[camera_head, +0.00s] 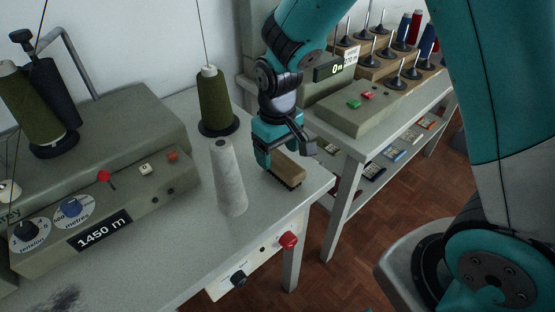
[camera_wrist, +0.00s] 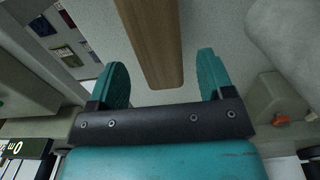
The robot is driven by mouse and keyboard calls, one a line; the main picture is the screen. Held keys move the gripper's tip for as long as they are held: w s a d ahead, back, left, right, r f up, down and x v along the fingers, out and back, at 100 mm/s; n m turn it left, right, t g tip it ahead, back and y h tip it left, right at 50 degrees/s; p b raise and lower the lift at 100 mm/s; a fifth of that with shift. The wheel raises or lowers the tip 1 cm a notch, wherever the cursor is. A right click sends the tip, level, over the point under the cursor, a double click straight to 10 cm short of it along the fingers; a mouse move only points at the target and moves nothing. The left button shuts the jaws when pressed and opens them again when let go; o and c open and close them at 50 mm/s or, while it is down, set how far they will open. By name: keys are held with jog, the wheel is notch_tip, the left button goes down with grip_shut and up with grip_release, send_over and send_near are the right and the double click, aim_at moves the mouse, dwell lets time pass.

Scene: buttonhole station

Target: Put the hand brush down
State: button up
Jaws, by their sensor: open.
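The hand brush (camera_head: 288,170) has a wooden back and dark bristles. It rests on the grey table near its right edge, bristles down. In the wrist view its wooden back (camera_wrist: 155,42) runs up from between the fingers. My gripper (camera_head: 279,160) is at the brush, seen from above and behind it. In the wrist view my gripper (camera_wrist: 164,78) has its two teal fingers wide apart, with a clear gap on each side of the wood. The bristles are hidden in the wrist view.
A white thread cone (camera_head: 228,178) stands left of the brush, and an olive spool (camera_head: 214,103) behind it. A grey winding machine (camera_head: 95,165) fills the table's left. A second table (camera_head: 352,146) with a counter box stands right, across a gap.

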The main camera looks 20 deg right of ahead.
aim_at(278, 158)
notch_tip(278, 158, up, 8)
jog(key=shift+f, duration=0.15)
jog(key=s+a+r+n+y, duration=0.1)
jog(key=s+r, duration=0.3)
jog(key=s, duration=0.6)
jog(key=s+a+r+n+y, duration=0.2)
jog(key=s+r, duration=0.3)
jog(key=s, duration=0.4)
jog(key=shift+s+a+r+y, duration=0.15)
jog(key=shift+s+a+y, duration=0.2)
jog(key=shift+a+y, duration=0.3)
jog(key=shift+p, duration=0.3)
